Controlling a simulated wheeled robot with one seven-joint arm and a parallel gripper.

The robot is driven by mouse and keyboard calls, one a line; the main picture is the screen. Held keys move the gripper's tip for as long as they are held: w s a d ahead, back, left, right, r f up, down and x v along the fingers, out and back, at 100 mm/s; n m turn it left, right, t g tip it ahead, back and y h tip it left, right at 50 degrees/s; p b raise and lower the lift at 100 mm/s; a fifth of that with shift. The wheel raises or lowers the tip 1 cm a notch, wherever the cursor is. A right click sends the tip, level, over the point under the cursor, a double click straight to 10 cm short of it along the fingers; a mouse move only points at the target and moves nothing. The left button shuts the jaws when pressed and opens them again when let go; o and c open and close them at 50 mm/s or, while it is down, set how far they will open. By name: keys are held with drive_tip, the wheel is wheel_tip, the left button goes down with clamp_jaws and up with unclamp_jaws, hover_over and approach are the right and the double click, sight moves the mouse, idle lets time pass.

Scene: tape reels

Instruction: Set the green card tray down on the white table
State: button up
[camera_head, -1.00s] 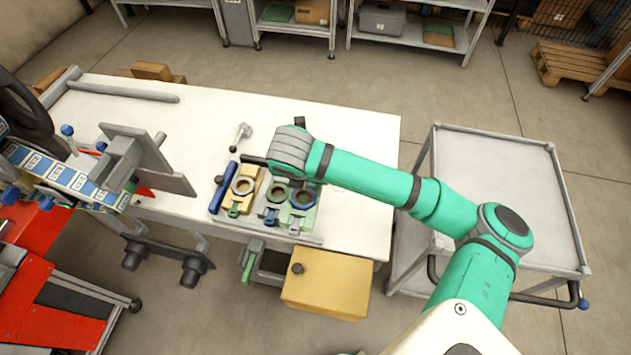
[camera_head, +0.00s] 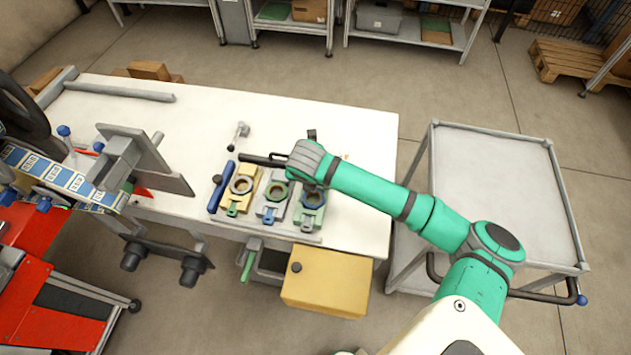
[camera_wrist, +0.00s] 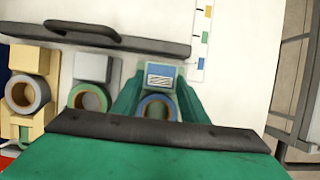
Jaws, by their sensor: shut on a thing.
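The green card tray (camera_head: 310,213) is at the right of a row of three trays on the white table (camera_head: 350,225). In the wrist view it (camera_wrist: 157,76) carries a blue-and-white card, with a blue and orange ring below it. My gripper (camera_wrist: 158,92) is shut on this tray, with teal sides along both its flanks. Whether the tray touches the surface under it cannot be told. In the head view my arm's end covers its far part.
Beside it stand a grey tray (camera_head: 272,210) and a yellow tray (camera_head: 243,198), with a blue bar (camera_head: 221,188) at far left. A grey bar with a handle (camera_wrist: 80,32) lies beyond them. The table to the right is clear, as is the grey cart (camera_head: 495,190).

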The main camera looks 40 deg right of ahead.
sight(313, 202)
drive_tip(key=shift+f, duration=0.1)
drive_tip(key=o, duration=1.2)
drive_tip(key=v, duration=1.2)
drive_tip(key=shift+w, duration=0.1)
